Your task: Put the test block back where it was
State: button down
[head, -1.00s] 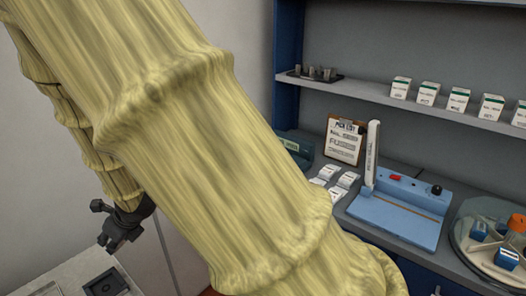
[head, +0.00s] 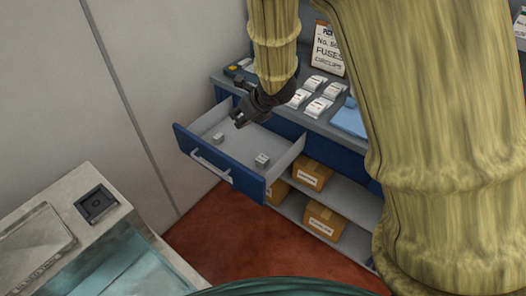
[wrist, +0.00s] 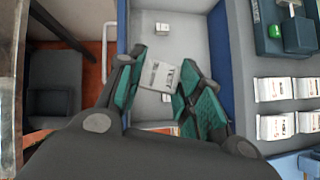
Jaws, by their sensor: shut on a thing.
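A pale grey block with dark lettering (wrist: 158,75) is held between the green-padded fingers of my gripper (wrist: 155,88) in the wrist view. Its lettering is too small to read surely. In the head view my gripper (head: 238,121) is above the open blue drawer (head: 218,175), pointing down; the held block is not clear there. The drawer has a pale grey inside. A small grey block (head: 218,138) lies in it towards the left, and another lettered block (head: 262,159) lies towards the right. In the wrist view, my fingers cover part of the drawer floor.
The bench top beside the drawer carries several white packets (head: 315,106) and a clipboard (head: 328,45). Cardboard boxes (head: 325,222) stand on shelves below. A grey machine (head: 60,240) with a black square recess (head: 97,204) is at the lower left. Red floor (head: 215,235) lies between.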

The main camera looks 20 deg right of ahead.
jog(key=w+f+n+y+b, duration=0.25)
jog(key=w+f+b, duration=0.85)
jog(key=f+b, duration=0.55)
jog(key=shift+n+g+h, duration=0.35)
jog(key=shift+g, duration=0.05)
jog(key=shift+w+f+b, duration=0.2)
jog(key=shift+f+b, duration=1.05)
jog(key=shift+f, duration=2.8)
jog(key=shift+f, duration=0.15)
jog(key=c, duration=1)
grip_release()
jog(key=shift+o, duration=0.2)
jog(key=shift+r, duration=0.2)
jog(key=v, duration=1.2)
